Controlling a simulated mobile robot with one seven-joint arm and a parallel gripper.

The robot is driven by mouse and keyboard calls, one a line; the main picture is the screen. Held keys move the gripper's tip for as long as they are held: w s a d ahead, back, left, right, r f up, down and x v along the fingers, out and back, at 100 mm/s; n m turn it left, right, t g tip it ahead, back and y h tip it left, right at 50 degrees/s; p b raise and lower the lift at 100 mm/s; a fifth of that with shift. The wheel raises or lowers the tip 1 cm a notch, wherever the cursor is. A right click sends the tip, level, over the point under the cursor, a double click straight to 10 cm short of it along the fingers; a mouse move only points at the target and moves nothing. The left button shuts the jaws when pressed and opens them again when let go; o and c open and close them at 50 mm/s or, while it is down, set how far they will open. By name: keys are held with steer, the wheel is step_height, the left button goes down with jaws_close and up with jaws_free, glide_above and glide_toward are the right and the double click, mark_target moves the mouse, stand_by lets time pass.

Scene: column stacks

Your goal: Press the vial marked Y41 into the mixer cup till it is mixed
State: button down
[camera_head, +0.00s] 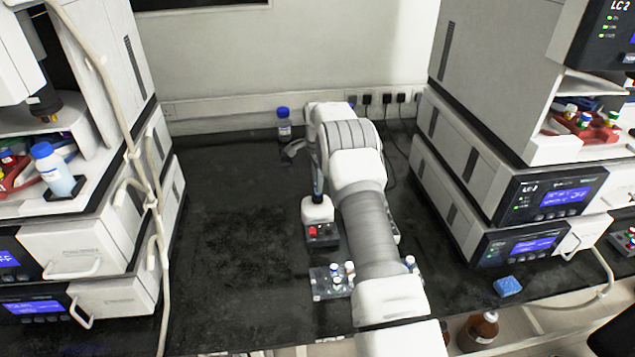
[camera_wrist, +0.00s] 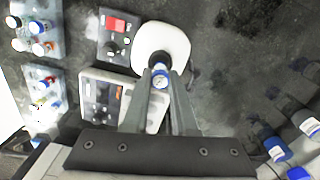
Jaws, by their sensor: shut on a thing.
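The mixer is a white rounded head (camera_head: 317,209) on a dark base with a red switch (camera_head: 313,231). In the wrist view its white top (camera_wrist: 165,36) is beyond my fingertips, with the red switch (camera_wrist: 115,23) on its left. My gripper (camera_wrist: 161,84) is shut on a vial (camera_wrist: 160,70) with a blue rim and pale cap top. Its marking is too small to read. The vial is over the near part of the mixer top, where the cup is hidden. I cannot tell whether they touch. In the head view my gripper (camera_head: 318,183) is just above the mixer, partly hidden by my arm.
A rack (camera_head: 322,290) of several capped vials stands in front of the mixer. A device with a display (camera_wrist: 103,93) stands near the mixer. Blue-capped bottles (camera_wrist: 276,150) are at the right of the wrist view. The bench (camera_head: 235,220) left of the mixer is clear.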

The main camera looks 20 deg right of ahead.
steer(key=shift+f+b, duration=0.6)
steer(key=shift+f, duration=0.1)
stand_by(1.0)
steer(key=shift+f, duration=0.2)
steer(key=shift+f+b, duration=0.35)
stand_by(0.7)
stand_by(2.9)
steer(key=shift+r+p, duration=1.55)
steer(key=shift+r, duration=1.55)
steer(key=shift+f, duration=0.1)
